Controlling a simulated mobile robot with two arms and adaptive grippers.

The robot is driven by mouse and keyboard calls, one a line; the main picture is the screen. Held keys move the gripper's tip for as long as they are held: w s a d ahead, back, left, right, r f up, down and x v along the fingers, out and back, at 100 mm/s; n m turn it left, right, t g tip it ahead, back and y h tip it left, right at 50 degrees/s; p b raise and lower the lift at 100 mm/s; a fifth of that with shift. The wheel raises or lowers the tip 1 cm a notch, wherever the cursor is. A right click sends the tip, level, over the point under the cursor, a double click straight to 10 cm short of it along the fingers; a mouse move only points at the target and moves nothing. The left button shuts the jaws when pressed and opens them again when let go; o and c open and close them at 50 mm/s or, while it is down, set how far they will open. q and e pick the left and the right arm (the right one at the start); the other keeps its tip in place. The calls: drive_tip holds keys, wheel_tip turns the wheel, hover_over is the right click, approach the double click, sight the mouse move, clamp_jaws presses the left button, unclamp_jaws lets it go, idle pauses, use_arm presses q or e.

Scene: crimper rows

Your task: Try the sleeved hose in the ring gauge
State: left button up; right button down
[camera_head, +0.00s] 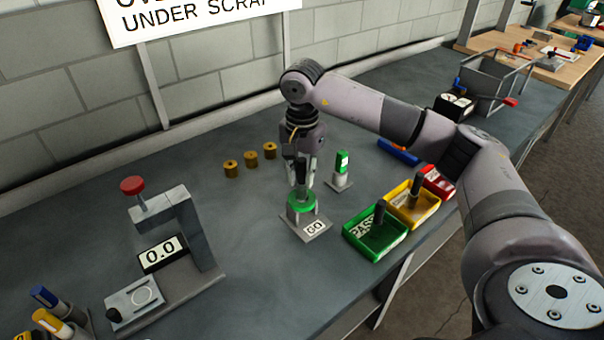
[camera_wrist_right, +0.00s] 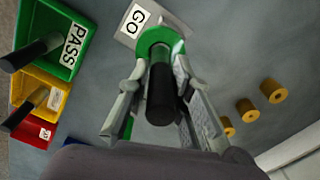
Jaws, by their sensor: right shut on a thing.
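My right gripper (camera_head: 302,188) points down over the green ring gauge (camera_head: 301,203), which stands on a grey plate labelled GO. Its fingers are shut on a black hose (camera_head: 301,170), held upright. In the right wrist view the hose (camera_wrist_right: 160,92) lies between the fingers, and its far end meets the green ring (camera_wrist_right: 153,38). The hose's lower end is hidden, so I cannot tell how deep it sits in the ring or see its sleeve. My left gripper is not in view.
Green PASS (camera_head: 375,236), yellow (camera_head: 414,207) and red (camera_head: 440,182) trays stand right of the gauge. A green-topped stand (camera_head: 342,165) is close behind the gripper. Brass sleeves (camera_head: 251,158) stand behind left. A crimper (camera_head: 165,240) reading 0.0 is at left; bare bench lies between.

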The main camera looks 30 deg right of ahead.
sight(302, 160)
drive_tip(key=shift+f+b, duration=1.6)
drive_tip(key=shift+f, duration=0.55)
idle(0.7)
drive_tip(key=shift+r, duration=0.1)
idle(0.7)
drive_tip(key=shift+r+p, duration=2.85)
drive_tip(key=shift+r, duration=1.65)
